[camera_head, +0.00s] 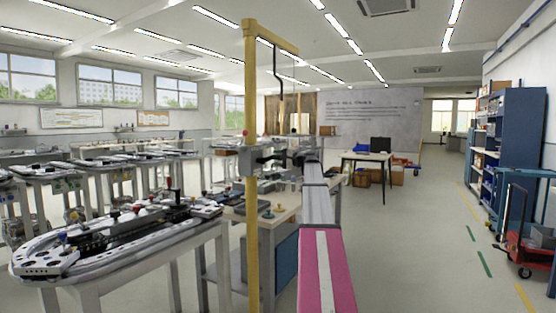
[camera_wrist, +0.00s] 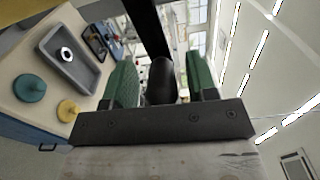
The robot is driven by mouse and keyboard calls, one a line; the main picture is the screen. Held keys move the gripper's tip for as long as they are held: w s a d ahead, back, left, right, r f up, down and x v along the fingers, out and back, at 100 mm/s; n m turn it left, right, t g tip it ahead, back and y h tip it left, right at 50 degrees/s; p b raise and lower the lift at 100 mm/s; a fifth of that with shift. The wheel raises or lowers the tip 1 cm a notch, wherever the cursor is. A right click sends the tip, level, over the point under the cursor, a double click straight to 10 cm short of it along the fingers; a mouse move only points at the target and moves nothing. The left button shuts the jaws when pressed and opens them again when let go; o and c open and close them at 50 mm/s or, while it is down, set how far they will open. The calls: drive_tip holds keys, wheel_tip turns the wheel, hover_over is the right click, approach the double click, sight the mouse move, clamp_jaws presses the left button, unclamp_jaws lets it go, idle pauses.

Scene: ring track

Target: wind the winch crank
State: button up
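A yellow post (camera_head: 252,200) with a short arm at its top stands in front of me in the head view, and a dark cord hangs from that arm. The winch crank shows in the wrist view as a dark bar (camera_wrist: 147,25) with a black round handle (camera_wrist: 161,82). My gripper (camera_wrist: 161,78) has green finger pads, one on each side of the handle, with a visible gap on both sides. In the head view my gripper (camera_head: 288,158) is level with the post's middle, just right of it. The crank is small and partly hidden there.
A workbench (camera_head: 283,217) behind the post bears a grey tray (camera_wrist: 72,57), a teal knob (camera_wrist: 30,88) and a yellow knob (camera_wrist: 68,110). A track table (camera_head: 85,275) stands at left. A blue shelf (camera_head: 522,130) and red cart (camera_head: 530,245) stand right.

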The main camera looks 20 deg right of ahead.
drive_tip(key=shift+d, duration=0.1)
drive_tip(key=v, duration=1)
drive_tip(key=shift+s+d, duration=0.2)
drive_tip(key=shift+s, duration=0.1)
